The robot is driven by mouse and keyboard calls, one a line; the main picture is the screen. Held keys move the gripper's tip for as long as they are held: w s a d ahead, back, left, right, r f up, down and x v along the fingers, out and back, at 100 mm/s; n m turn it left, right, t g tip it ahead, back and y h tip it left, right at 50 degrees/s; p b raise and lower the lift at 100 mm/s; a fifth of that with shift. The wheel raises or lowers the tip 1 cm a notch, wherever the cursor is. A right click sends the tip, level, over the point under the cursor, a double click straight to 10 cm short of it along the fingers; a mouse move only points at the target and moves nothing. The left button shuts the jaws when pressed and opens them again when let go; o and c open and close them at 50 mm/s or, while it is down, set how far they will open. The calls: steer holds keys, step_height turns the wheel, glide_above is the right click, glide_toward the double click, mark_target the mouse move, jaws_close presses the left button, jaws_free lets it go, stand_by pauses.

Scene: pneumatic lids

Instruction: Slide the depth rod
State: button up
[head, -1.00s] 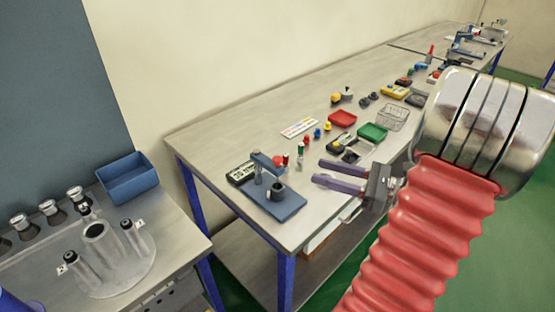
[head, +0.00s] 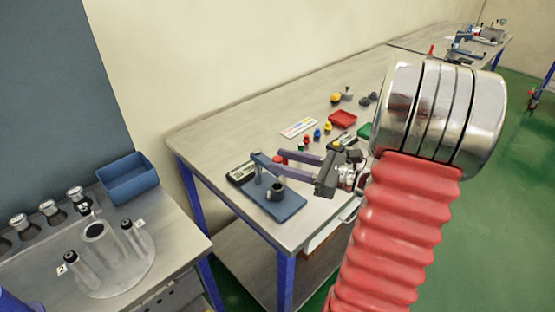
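A small fixture with a blue base plate (head: 286,212) stands near the front left corner of the long bench. It has a grey post (head: 258,178), a blue arm (head: 265,161) on top and a dark round cup (head: 277,194) under the arm's end. I cannot make out the depth rod for sure at this size; it may be the thin part between the blue arm and the cup. My gripper (head: 283,166) is open, its two purple-grey fingers pointing left at the end of the blue arm. Whether they touch it or straddle it I cannot tell.
A grey instrument with a display (head: 241,173) lies left of the fixture. Behind my gripper are small coloured pieces, a white strip (head: 299,127) and a red tray (head: 342,118). A lower table at left holds a metal fixture (head: 105,251) and a blue bin (head: 127,180).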

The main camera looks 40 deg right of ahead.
steer(key=shift+x, duration=1.15)
jaws_close()
